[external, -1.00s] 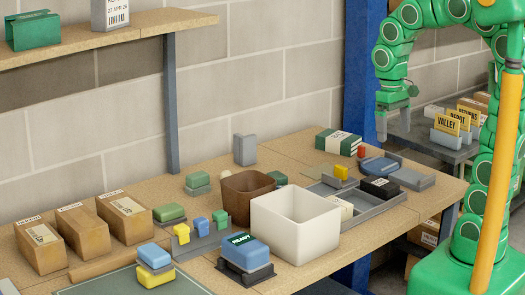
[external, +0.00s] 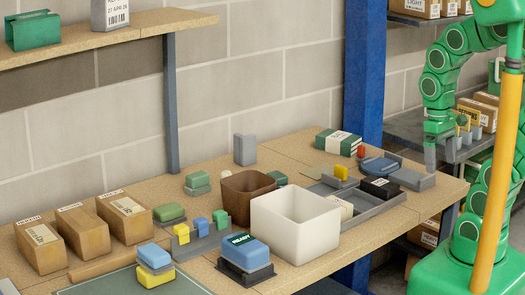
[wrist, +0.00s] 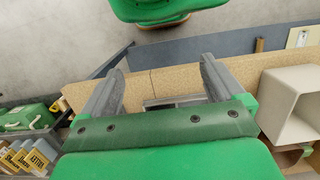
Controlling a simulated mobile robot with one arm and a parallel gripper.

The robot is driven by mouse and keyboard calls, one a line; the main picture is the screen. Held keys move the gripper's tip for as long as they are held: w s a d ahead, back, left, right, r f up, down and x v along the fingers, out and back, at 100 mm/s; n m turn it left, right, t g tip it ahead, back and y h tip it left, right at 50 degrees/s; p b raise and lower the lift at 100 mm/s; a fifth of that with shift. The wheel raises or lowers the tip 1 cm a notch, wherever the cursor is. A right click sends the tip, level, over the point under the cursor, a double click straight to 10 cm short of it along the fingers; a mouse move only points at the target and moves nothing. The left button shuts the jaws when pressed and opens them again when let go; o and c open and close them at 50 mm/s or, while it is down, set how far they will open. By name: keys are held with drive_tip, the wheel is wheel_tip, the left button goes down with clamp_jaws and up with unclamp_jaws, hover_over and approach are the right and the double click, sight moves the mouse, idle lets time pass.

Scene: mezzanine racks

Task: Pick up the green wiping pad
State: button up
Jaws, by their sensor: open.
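Several green pads lie on the workbench in the external view, and I cannot tell for sure which is the wiping pad. One green pad (external: 169,212) lies near the cardboard boxes. Another green pad (external: 198,179) sits on a grey-green block further back. A third green piece (external: 278,178) is partly hidden behind the brown bin. My gripper (external: 440,156) hangs past the right end of the bench, far from these pads. In the wrist view my gripper (wrist: 160,88) has its fingers apart, with nothing between them. No green pad can be made out clearly there.
A white bin (external: 290,244) and a brown bin (external: 237,206) stand mid-bench. A grey tray (external: 375,206) with small items lies to their right. A blue post (external: 364,80) rises behind the bench. A shelf with cartons (external: 412,127) stands behind my arm.

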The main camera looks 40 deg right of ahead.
drive_tip(key=w+a+m+g+y, duration=0.1)
drive_tip(key=w+a+m+y, duration=0.3)
drive_tip(key=w+a, duration=0.6)
drive_tip(key=m+t+y, duration=0.2)
drive_tip(key=m+y, duration=0.6)
drive_tip(key=m, duration=0.1)
approach(277, 175)
drive_tip(key=s+a+r, duration=0.3)
drive_tip(key=s+a, duration=0.1)
drive_tip(key=s, duration=0.2)
drive_tip(key=s+a+r, duration=0.3)
drive_tip(key=s, duration=0.4)
drive_tip(key=w+d+f+m+t, duration=0.1)
drive_tip(key=w+d+f+m, duration=0.1)
drive_tip(key=w+f, duration=0.1)
drive_tip(key=w+d+f+m, duration=0.2)
drive_tip(key=w+f, duration=0.1)
drive_tip(key=w, duration=0.1)
drive_tip(key=w+d+f+m+t+y, duration=0.1)
drive_tip(key=w+f+m, duration=0.1)
drive_tip(key=w+f, duration=0.1)
drive_tip(key=shift+w+d+f+m+t, duration=0.1)
drive_tip(key=shift+w+d+m+t, duration=0.25)
drive_tip(key=shift+w, duration=0.45)
drive_tip(key=shift+x, duration=3.8)
drive_tip(key=shift+a, duration=0.1)
drive_tip(key=c, duration=1.1)
